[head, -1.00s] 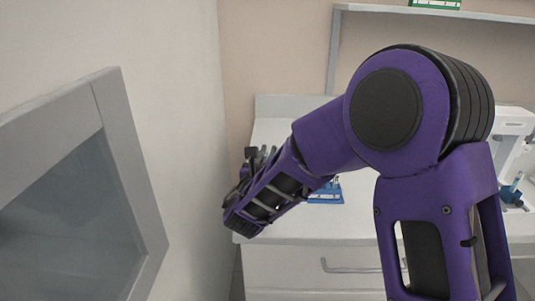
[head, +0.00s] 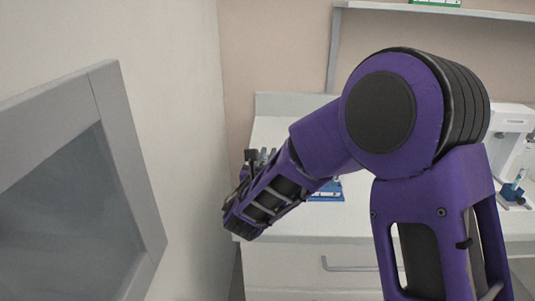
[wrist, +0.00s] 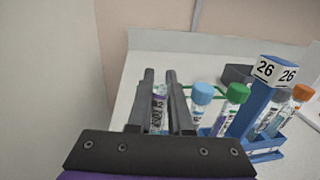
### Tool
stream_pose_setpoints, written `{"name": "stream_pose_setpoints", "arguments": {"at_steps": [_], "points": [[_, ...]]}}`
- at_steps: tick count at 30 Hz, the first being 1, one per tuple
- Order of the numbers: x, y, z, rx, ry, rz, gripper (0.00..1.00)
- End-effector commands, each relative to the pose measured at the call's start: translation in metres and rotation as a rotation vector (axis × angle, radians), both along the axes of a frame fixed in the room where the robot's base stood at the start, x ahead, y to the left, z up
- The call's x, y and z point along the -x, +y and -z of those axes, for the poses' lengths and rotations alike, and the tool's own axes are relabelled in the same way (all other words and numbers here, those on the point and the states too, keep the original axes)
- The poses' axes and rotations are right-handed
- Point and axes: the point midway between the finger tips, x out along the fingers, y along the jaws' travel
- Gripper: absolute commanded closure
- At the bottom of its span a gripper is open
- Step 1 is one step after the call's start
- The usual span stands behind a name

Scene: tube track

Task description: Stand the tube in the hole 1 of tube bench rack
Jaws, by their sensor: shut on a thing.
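My gripper (wrist: 160,80) is shut on a tube (wrist: 158,112) with a printed label, held upright between the two dark fingers in the wrist view. The tube's lower end is hidden behind the gripper body. The tube bench rack (wrist: 244,112) is blue with a white "26" sign and stands to the right of my gripper, apart from it. In the head view, part of the blue rack (head: 327,190) shows beside my arm, which hides the rest. I cannot make out the numbering of its holes.
The rack area holds tubes with light blue (wrist: 202,92), green (wrist: 237,93), grey and orange (wrist: 302,93) caps. A dark box (wrist: 237,73) lies behind. A wall is close on the left. A white device (head: 512,135) stands at the right of the bench (head: 290,228).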

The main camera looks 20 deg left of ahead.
Motion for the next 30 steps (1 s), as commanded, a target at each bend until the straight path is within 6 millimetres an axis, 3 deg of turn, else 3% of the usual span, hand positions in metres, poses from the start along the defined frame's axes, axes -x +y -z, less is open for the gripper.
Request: {"name": "stream_pose_setpoints", "arguments": {"at_steps": [12, 13, 18, 30], "points": [[0.0000, -0.0001, 0.0052, 0.000, 0.000, 0.000, 1.00], [0.0000, -0.0001, 0.0052, 0.000, 0.000, 0.000, 0.80], [0.0000, -0.0001, 0.0051, 0.000, 0.000, 0.000, 0.50], [0.0000, -0.0001, 0.0050, 0.000, 0.000, 0.000, 0.47]]}}
